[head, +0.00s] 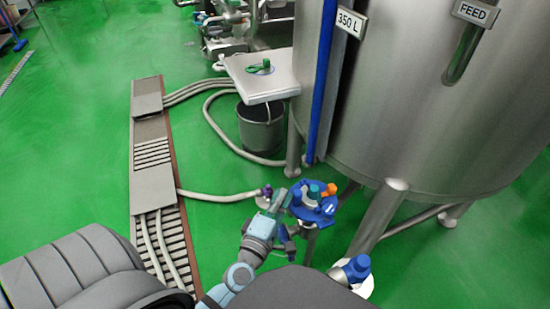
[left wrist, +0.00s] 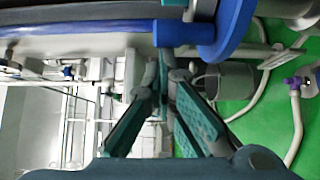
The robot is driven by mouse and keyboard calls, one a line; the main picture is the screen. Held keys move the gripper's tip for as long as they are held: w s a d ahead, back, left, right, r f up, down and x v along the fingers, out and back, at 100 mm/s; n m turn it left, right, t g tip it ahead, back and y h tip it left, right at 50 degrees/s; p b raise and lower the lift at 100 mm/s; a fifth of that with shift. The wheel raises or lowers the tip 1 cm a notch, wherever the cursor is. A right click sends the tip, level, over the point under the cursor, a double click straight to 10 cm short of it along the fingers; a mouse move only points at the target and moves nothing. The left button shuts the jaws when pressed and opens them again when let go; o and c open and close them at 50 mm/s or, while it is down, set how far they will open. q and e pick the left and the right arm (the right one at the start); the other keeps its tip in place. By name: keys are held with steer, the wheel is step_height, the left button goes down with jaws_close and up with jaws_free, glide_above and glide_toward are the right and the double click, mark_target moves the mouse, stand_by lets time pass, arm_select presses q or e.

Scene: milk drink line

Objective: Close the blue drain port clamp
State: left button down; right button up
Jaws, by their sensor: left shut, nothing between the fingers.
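A blue round fitting (head: 325,208) with orange and teal parts sits on a stand beside the tank. In the left wrist view a blue disc (left wrist: 232,30) with a short blue block (left wrist: 183,32) shows at the top. I cannot tell for sure which blue part is the drain port clamp, or whether it is open. My left gripper (head: 282,201) is just left of the blue fitting in the head view; contact cannot be told. In the left wrist view its teal fingers (left wrist: 162,82) converge below the blue block, shut and empty.
The steel tank (head: 420,110) fills the right, with a leg (head: 378,220) close by. A hose (head: 220,197) with a purple end (head: 266,191) lies left of the gripper. A bucket (head: 261,128) stands behind. A blue motor-like part (head: 356,268) is at lower right.

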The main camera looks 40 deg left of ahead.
arm_select(q)
steer(key=shift+d+f, duration=0.15)
steer(key=shift+d, duration=0.1)
steer(key=s+d, duration=0.1)
steer(key=s, duration=0.6)
steer(key=shift+s, duration=0.4)
